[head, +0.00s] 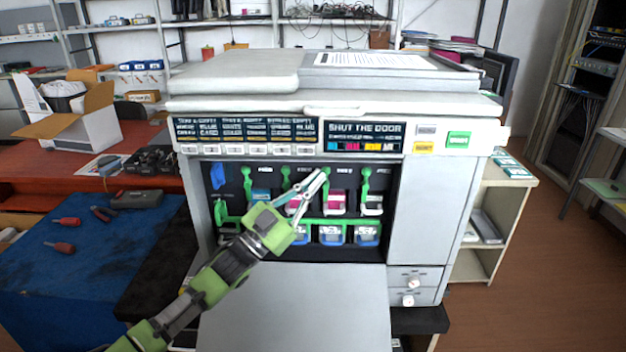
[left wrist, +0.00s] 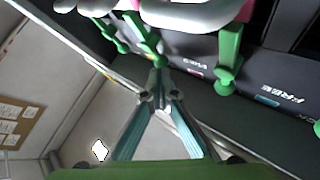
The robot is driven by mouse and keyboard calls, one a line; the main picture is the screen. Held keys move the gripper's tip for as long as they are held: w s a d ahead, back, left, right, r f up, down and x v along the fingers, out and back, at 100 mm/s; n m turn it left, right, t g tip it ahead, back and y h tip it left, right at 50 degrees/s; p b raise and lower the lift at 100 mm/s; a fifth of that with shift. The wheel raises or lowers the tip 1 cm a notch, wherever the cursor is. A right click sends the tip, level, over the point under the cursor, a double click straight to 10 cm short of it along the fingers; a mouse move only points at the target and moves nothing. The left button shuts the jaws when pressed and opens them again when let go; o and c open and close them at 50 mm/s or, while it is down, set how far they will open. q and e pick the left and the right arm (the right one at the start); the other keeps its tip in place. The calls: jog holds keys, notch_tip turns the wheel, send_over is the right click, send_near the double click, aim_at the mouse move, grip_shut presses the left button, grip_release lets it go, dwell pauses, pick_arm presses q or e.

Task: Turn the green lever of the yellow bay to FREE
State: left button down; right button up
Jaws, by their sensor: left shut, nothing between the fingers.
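A printer (head: 390,190) stands open with a row of upright green levers in its dark front. My left gripper (head: 322,174) is shut and empty, its tips beside the third lever from the left (head: 327,184). In the left wrist view the shut fingertips (left wrist: 159,92) lie just below a green lever (left wrist: 150,42) in the picture; I cannot tell whether they touch. Another lever (left wrist: 228,62) stands to its right, near a magenta mark. A FREE label (left wrist: 288,97) shows farther right beside a cyan mark. No yellow mark is clear at the levers. My right gripper is out of view.
Cartridges, one with a pink front (head: 336,206), sit under the levers, with a green rail (head: 320,220) below. The printer's lowered door (head: 290,310) juts out in front. A blue-topped bench (head: 110,255) with tools stands at the left.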

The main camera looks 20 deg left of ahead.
pick_arm(q)
jog(key=shift+r, duration=0.15)
jog(key=shift+w+d+r+m+g+y+p, duration=0.15)
jog(key=shift+d+m+g+y+p, duration=0.2)
jog(key=shift+m+g+p, duration=1.15)
jog(key=shift+w+d+r+m+g+y+p, duration=0.1)
jog(key=shift+d+m+g+p, duration=0.35)
jog(key=shift+p, duration=2.1)
jog(key=shift+w+d+r+m+g+y+p, duration=0.2)
jog(key=shift+d+m+g+p, duration=0.5)
jog(key=shift+p, duration=1.3)
jog(key=shift+f+g+p, duration=0.1)
jog(key=shift+g+p, duration=0.15)
jog(key=shift+p, duration=0.1)
